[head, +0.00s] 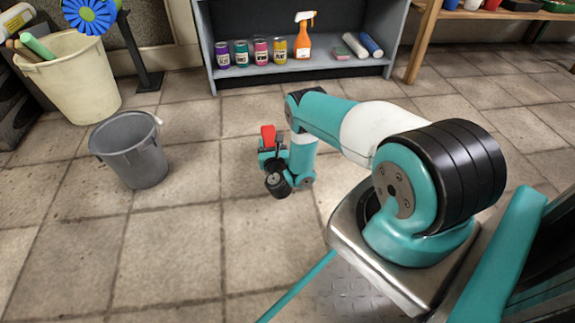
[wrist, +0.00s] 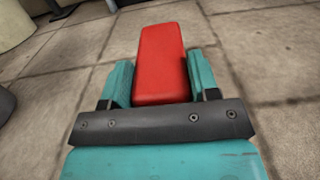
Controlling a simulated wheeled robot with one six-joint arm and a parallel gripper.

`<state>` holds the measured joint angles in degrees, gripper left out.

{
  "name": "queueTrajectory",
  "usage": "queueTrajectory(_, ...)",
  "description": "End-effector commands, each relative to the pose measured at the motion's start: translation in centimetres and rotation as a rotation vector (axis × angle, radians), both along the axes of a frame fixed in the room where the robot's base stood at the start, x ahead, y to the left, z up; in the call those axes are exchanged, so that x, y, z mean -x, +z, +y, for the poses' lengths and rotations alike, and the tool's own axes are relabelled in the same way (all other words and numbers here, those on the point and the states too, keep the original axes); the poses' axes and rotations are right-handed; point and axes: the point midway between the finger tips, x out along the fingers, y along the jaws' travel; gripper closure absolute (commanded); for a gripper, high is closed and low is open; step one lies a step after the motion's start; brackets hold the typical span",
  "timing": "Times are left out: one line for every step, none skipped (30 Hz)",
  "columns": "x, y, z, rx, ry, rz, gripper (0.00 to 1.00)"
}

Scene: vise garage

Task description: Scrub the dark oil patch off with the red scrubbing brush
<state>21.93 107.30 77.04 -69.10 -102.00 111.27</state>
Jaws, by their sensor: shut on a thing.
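The red scrubbing brush (head: 268,133) is in my gripper (head: 271,151), out over the tiled floor in the head view. In the wrist view the red brush (wrist: 161,60) lies between the two teal fingers of my gripper (wrist: 160,80), which are shut on it from both sides. Its red top faces the wrist camera, and its underside is hidden. I cannot tell whether it touches the floor. I cannot make out a dark oil patch in either view; my arm covers part of the floor.
A grey bucket (head: 133,152) stands left of my gripper, with a cream bin (head: 68,80) behind it. A grey shelf (head: 345,80) at the back holds several jars, an orange spray bottle (head: 304,38) and rolls. The floor (head: 165,250) at front left is clear.

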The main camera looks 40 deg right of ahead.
Motion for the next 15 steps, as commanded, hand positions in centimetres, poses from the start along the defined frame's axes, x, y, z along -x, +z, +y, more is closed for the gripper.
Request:
queueTrajectory(0.0, 1.0, 0.1, 0.001, 0.001, -0.001, 0.91)
queueTrajectory(0.0, 1.2, 0.1, 0.0, 0.002, 0.0, 0.91)
queueTrajectory(-0.1, 1.6, 0.2, 0.0, 0.002, 0.0, 0.91)
queueTrajectory(-0.1, 1.8, 0.2, 0.0, 0.003, 0.0, 0.91)
queueTrajectory(-0.1, 2.0, 0.3, -0.001, 0.003, -0.001, 0.91)
queueTrajectory(-0.1, 2.3, 0.3, -0.001, 0.004, -0.001, 0.91)
queueTrajectory(-0.1, 2.5, 0.3, -0.001, 0.004, -0.001, 0.91)
queueTrajectory(-0.1, 2.6, 0.4, -0.001, 0.005, -0.001, 0.91)
queueTrajectory(-0.1, 2.8, 0.5, -0.002, 0.006, -0.001, 0.91)
queueTrajectory(-0.2, 2.8, 0.5, -0.002, 0.006, -0.001, 0.91)
queueTrajectory(-0.2, 2.9, 0.5, -0.002, 0.006, -0.001, 0.91)
queueTrajectory(-0.2, 2.9, 0.5, -0.002, 0.007, -0.001, 0.91)
queueTrajectory(-0.2, 3.0, 0.5, -0.002, 0.007, -0.001, 0.91)
queueTrajectory(-0.2, 3.0, 0.5, -0.002, 0.007, -0.001, 0.91)
queueTrajectory(-0.2, 2.9, 0.5, -0.002, 0.006, -0.001, 0.91)
